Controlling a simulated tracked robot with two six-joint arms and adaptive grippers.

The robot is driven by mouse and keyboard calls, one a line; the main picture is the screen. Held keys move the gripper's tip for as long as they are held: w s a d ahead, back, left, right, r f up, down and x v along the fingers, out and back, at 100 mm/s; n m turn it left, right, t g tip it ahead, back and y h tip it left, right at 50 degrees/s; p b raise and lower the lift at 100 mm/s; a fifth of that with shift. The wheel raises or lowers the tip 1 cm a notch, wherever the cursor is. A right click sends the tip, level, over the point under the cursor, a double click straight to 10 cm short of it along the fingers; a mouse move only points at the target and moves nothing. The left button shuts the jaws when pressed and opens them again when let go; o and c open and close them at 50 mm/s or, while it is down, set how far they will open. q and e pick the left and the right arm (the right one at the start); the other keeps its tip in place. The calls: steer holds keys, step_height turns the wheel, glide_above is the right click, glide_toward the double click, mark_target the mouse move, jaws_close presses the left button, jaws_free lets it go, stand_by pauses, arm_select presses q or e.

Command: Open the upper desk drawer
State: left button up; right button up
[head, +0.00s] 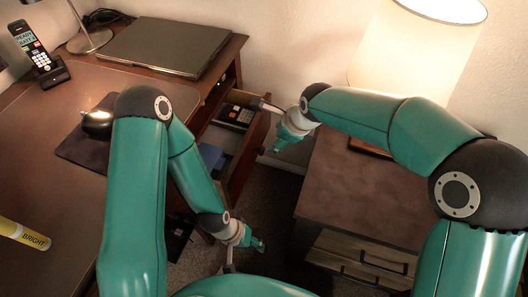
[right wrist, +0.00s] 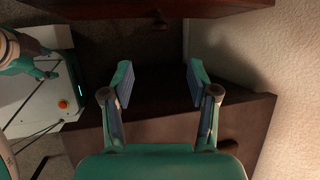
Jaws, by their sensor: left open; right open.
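The upper desk drawer (head: 248,163) stands pulled out from the desk in the head view, with its inside showing. A calculator (head: 235,115) and a blue item (head: 210,156) lie in it. My right gripper (head: 280,146) is open beside the outer face of the drawer front, near its far end. In the right wrist view my right gripper (right wrist: 160,75) has nothing between its fingers; a dark wooden front (right wrist: 215,8) with a small knob (right wrist: 159,22) lies beyond them. My left gripper (head: 258,246) is open and low, in front of the desk.
A nightstand (head: 345,190) with a lamp (head: 415,50) stands to the right, close to my right arm. The desk top (head: 85,215) holds a closed laptop (head: 165,46), a phone (head: 40,55), a mouse (head: 97,122) and a yellow highlighter (head: 24,235). Dark floor lies between desk and nightstand.

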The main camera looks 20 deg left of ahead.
mark_target(263, 149)
steer(key=b+x, duration=0.1)
steer(key=x, duration=1.4)
steer(key=shift+b, duration=0.3)
jaws_close()
